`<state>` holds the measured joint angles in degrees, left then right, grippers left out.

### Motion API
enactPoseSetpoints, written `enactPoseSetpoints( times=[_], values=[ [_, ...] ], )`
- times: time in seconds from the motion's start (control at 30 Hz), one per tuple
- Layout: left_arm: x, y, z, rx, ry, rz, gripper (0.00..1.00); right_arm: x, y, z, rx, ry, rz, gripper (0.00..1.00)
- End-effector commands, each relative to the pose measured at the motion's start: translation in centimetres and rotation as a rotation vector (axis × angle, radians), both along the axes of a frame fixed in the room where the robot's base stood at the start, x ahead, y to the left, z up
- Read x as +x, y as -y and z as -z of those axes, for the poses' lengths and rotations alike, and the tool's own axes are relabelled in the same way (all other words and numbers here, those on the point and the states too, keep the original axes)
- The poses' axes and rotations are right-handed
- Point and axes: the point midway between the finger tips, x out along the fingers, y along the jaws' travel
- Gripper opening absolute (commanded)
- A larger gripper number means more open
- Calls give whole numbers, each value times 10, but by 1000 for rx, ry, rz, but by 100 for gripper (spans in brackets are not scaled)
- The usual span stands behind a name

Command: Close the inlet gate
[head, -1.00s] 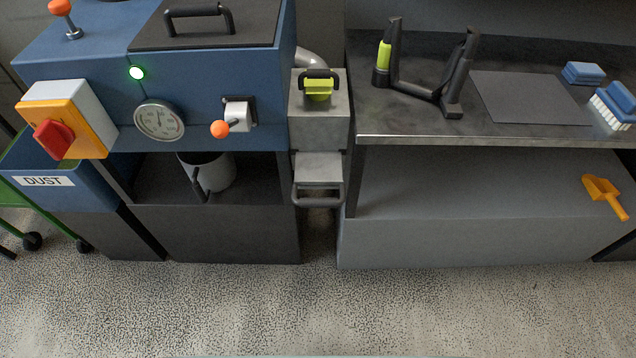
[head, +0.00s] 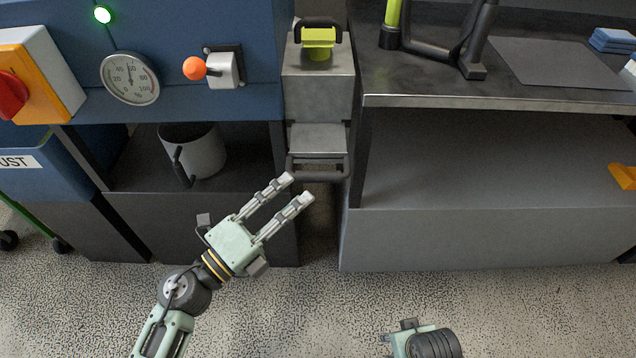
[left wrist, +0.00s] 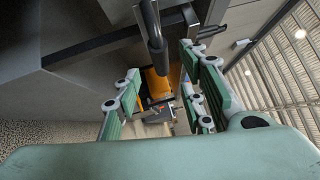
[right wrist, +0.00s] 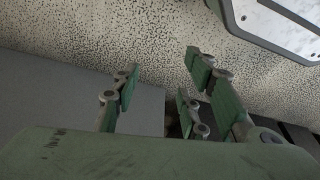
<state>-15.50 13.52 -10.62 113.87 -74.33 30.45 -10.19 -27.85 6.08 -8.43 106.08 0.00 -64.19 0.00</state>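No label marks the inlet gate, so I cannot tell which part it is. An orange-knobbed lever (head: 195,68) points left on the machine front. My left gripper (head: 298,187) is open and empty, just below and left of the loop handle. A dark bar (left wrist: 151,25) shows ahead of its fingers in the left wrist view. My right gripper (right wrist: 160,75) is open and empty, low at the front.
The machine has a dial (head: 130,78), a green lamp (head: 102,14) and a red switch (head: 12,95). A grey pot (head: 205,150) stands in its recess. The bench (head: 480,101) on the right bears a dark mat (head: 560,62). The speckled floor in front is clear.

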Motion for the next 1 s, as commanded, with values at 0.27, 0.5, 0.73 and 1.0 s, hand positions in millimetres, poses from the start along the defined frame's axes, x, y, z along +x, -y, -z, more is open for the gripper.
enactPoseSetpoints(
  times=[0.27, 0.5, 0.73, 1.0],
  values=[
    [30, 30, -9, -4, 1, 0, 38, -4, 1, 13, -1, -10, -1, 40],
    [49, 49, -11, -3, -1, 0, 38, -6, 1, 20, -1, -11, -2, 40],
    [52, 53, -11, -3, -1, -1, 38, -6, 1, 21, -2, -11, -3, 40],
    [52, 52, -11, -2, -2, -2, 24, -6, 0, 21, -2, -11, -3, 40]
  ],
)
